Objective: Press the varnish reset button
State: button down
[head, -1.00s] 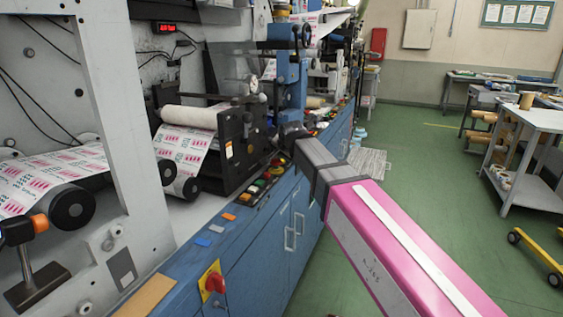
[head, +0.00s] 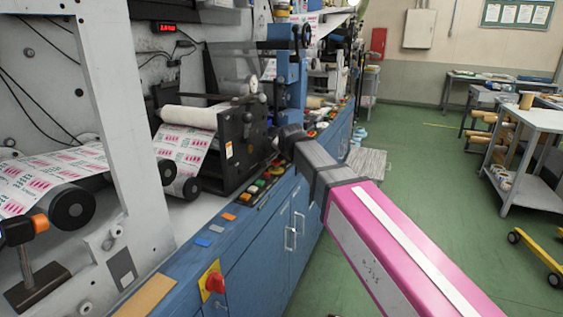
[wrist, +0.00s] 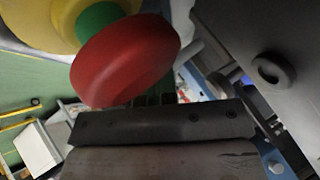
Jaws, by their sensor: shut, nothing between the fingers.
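In the wrist view a large red mushroom-shaped button (wrist: 125,62) with a green collar and a yellow base fills the upper left, very close to my gripper (wrist: 160,104). I cannot tell whether they touch. In the head view my gripper (head: 286,134) is shut and empty, above the machine's front ledge beside the roller unit. A row of small coloured buttons (head: 262,181) lies on the ledge just left of and below it. More red and yellow controls (head: 312,133) show behind it. No label is legible, so I cannot tell which is the varnish reset button.
The black roller unit (head: 243,150) stands close to the left of my gripper. A red rotary switch on a yellow plate (head: 211,282) is on the blue cabinet front (head: 262,268). The green floor (head: 440,200) is clear up to a grey cart (head: 535,120) at right.

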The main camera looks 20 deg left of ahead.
aim_at(283, 162)
jog(key=shift+r, duration=0.95)
jog(key=shift+r, duration=2.5)
jog(key=shift+s, duration=0.1)
